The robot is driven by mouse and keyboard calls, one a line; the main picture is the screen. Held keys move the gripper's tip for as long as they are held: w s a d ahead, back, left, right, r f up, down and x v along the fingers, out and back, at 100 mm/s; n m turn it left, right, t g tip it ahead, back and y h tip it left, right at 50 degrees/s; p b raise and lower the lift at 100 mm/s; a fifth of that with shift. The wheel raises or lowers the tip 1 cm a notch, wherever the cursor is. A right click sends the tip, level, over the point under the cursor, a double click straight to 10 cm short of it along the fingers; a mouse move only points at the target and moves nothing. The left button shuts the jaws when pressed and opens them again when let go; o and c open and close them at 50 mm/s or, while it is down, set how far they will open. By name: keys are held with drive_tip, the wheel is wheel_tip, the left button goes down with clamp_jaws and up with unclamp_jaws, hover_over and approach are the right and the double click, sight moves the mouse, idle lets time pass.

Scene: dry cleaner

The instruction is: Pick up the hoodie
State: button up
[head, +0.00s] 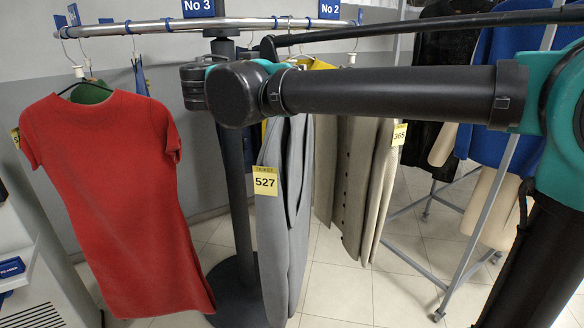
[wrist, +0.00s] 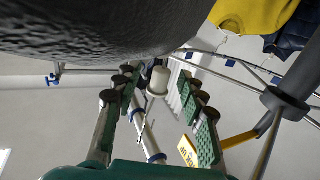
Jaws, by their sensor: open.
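No garment in either view is clearly recognisable as a hoodie. A yellow garment (head: 318,64) shows only in part behind my arm in the head view; a yellow garment also hangs at the upper right of the wrist view (wrist: 250,14). My gripper (wrist: 160,88) is open, its green-padded fingers spread apart. A pale cylinder (wrist: 159,78) and a rail show in line with the gap between them, with no garment visibly gripped. A yellow ticket (wrist: 188,150) is beside the right finger. The gripper cannot be made out in the head view.
A red dress (head: 108,190), a grey garment (head: 284,215) with ticket 527 and a beige coat (head: 357,170) hang from a rail (head: 150,27) on a dark post (head: 238,190). A wheeled rack (head: 490,190) stands right. A large dark surface (wrist: 110,25) crowds the wrist view.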

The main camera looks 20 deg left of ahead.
drive_tip(key=shift+x, duration=1)
clamp_jaws()
